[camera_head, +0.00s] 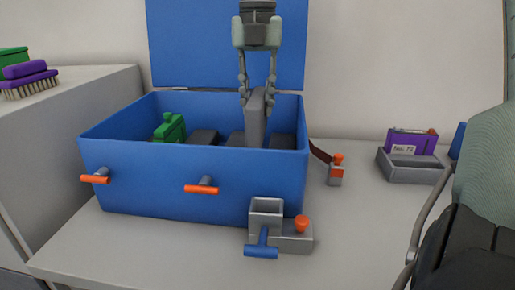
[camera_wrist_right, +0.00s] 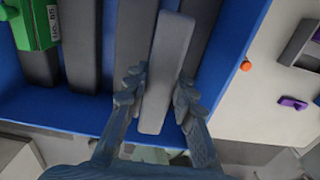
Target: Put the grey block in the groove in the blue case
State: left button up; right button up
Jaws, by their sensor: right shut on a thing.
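The grey block (camera_head: 256,122) is upright between the fingers of my right gripper (camera_head: 257,97). It is at the right part of the open blue case (camera_head: 130,178), its lower part behind the case's front wall. In the right wrist view, the block (camera_wrist_right: 166,75) sits between the fingertips (camera_wrist_right: 156,90), with a dark grey bar (camera_wrist_right: 133,35) on its left and another (camera_wrist_right: 203,45) on its right. Blue case floor shows between bars. The groove below the block is hidden, so I cannot tell whether the block touches the bottom. My left gripper is not in view.
A green piece (camera_head: 170,128) is in the case's left part. The blue lid (camera_head: 190,45) stands open behind. A grey fixture (camera_head: 296,240) with a blue handle is at the case's front right corner. A grey tray (camera_head: 410,170) and purple box (camera_head: 410,141) stand right.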

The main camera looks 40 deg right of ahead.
notch_tip(320, 180, down, 9)
jog(key=shift+f, duration=0.1)
dwell(0.3)
jog(key=o, duration=0.8)
notch_tip(320, 180, up, 12)
jog(key=shift+r, duration=0.1)
dwell(0.3)
